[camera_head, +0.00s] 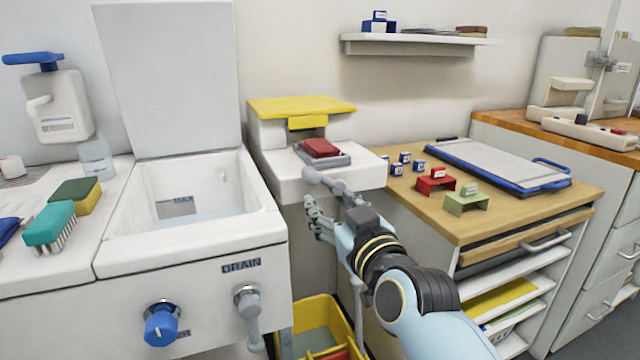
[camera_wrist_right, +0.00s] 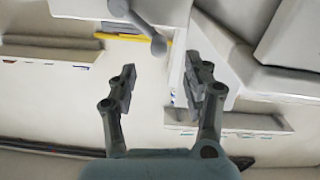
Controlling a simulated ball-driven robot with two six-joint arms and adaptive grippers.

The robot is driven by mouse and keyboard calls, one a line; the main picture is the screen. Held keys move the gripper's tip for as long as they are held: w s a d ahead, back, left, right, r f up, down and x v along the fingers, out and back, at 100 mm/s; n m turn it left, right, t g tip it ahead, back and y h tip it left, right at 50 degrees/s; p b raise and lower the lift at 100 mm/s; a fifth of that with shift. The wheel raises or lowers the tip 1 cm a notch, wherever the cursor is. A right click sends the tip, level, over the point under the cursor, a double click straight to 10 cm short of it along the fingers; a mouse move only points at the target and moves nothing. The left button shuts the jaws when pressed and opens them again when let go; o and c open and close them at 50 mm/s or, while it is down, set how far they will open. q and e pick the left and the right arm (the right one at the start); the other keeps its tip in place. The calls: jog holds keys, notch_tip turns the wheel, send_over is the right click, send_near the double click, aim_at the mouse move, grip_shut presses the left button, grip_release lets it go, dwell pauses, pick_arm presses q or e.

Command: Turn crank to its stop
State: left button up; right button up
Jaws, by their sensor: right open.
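The crank (camera_head: 312,175) is a grey rod with a rounded end, at the front of the white press with the yellow top (camera_head: 300,108). My right gripper (camera_head: 325,206) is at the crank, in front of the press, and covers part of it. In the right wrist view the crank (camera_wrist_right: 140,25) shows beyond the open fingers (camera_wrist_right: 160,75), its round knob roughly in line with the gap. The gripper holds nothing; any touch cannot be told. My left gripper is not in view.
A white sink (camera_head: 190,200) with a blue knob (camera_head: 160,325) and a grey drain lever (camera_head: 250,310) stands left of the press. A yellow bin (camera_head: 318,308) is below. A wooden table (camera_head: 480,215) with small blocks and a clipboard is to the right.

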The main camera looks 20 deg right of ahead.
aim_at(315, 184)
jog(key=w, duration=0.5)
jog(key=shift+r, duration=0.35)
jog(key=w+b, duration=0.2)
jog(key=w, duration=0.1)
jog(key=w+b, duration=0.1)
jog(key=shift+w+f, duration=0.2)
jog(key=shift+f, duration=0.1)
jog(key=shift+w+r+b, duration=0.2)
jog(key=shift+w+b, duration=0.2)
jog(key=shift+w, duration=0.3)
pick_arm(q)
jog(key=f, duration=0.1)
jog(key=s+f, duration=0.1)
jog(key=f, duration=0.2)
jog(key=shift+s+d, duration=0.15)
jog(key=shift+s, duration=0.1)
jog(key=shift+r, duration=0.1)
pick_arm(e)
jog(key=shift+a+r, duration=0.1)
jog(key=shift+c, duration=0.4)
grip_shut()
